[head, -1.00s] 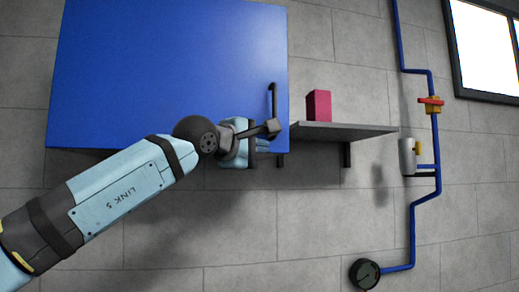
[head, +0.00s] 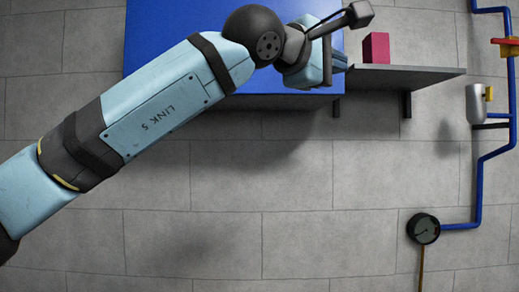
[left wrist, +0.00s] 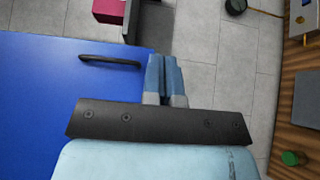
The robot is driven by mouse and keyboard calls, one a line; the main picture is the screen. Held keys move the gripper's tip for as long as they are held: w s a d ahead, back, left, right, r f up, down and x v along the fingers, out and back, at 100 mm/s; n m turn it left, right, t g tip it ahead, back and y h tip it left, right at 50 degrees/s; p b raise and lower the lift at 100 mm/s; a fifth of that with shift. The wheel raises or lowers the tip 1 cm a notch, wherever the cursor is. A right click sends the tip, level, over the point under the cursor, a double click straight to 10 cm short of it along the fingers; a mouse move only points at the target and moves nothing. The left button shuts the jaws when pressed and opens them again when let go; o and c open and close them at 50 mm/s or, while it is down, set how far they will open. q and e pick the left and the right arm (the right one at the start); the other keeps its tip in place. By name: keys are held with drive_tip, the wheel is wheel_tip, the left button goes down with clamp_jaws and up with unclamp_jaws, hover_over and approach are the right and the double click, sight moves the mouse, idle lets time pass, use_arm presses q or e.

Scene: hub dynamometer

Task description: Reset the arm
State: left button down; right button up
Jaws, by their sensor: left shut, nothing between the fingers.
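My left arm comes in from the left in the head view, light blue with dark joints. My left gripper (head: 338,62) is at its end, in front of the lower right part of a blue cabinet (head: 190,45). In the left wrist view its two blue fingers (left wrist: 163,72) are together with nothing between them, beside the cabinet's edge. The cabinet (left wrist: 50,100) has a dark handle (left wrist: 110,61), apart from the fingers. My right gripper is in neither view.
A grey wall shelf (head: 425,75) right of the cabinet holds a red box (head: 376,47). Blue pipes (head: 479,185) with a round gauge (head: 423,228) run down the right. A wooden panel (left wrist: 296,110) with a green knob (left wrist: 291,158) is at right in the wrist view.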

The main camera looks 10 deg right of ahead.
use_arm(q)
drive_tip(key=w+a+f+m+t+p, duration=0.25)
drive_tip(key=a+f+m, duration=0.6)
drive_tip(key=f, duration=0.65)
drive_tip(key=w+a+f+m+t+p, duration=0.1)
drive_tip(key=w+a+f+m+t, duration=0.4)
drive_tip(key=f+m, duration=0.85)
drive_tip(key=w+a+f+m+t+p, duration=0.25)
drive_tip(key=a+f+m, duration=0.65)
drive_tip(key=f, duration=0.7)
drive_tip(key=s+a+f+n+y+p, duration=0.1)
drive_tip(key=s+a+f+n+y, duration=0.3)
drive_tip(key=f, duration=0.3)
drive_tip(key=s+a+f+n+y, duration=0.1)
drive_tip(key=a+f+n+y, duration=0.25)
drive_tip(key=f+n, duration=0.3)
drive_tip(key=s+a+f+n+g+y+p, duration=0.1)
drive_tip(key=s+a+f+n, duration=0.4)
drive_tip(key=s+f, duration=0.6)
drive_tip(key=s+a+f+n+g+y+p, duration=0.1)
drive_tip(key=s+a+f+n+g+y, duration=0.3)
drive_tip(key=s+f, duration=0.8)
drive_tip(key=s+a+n+g, duration=0.1)
drive_tip(key=s+n+g, duration=0.1)
drive_tip(key=n, duration=0.1)
drive_tip(key=shift+s+a, duration=0.25)
drive_tip(key=shift+a, duration=0.15)
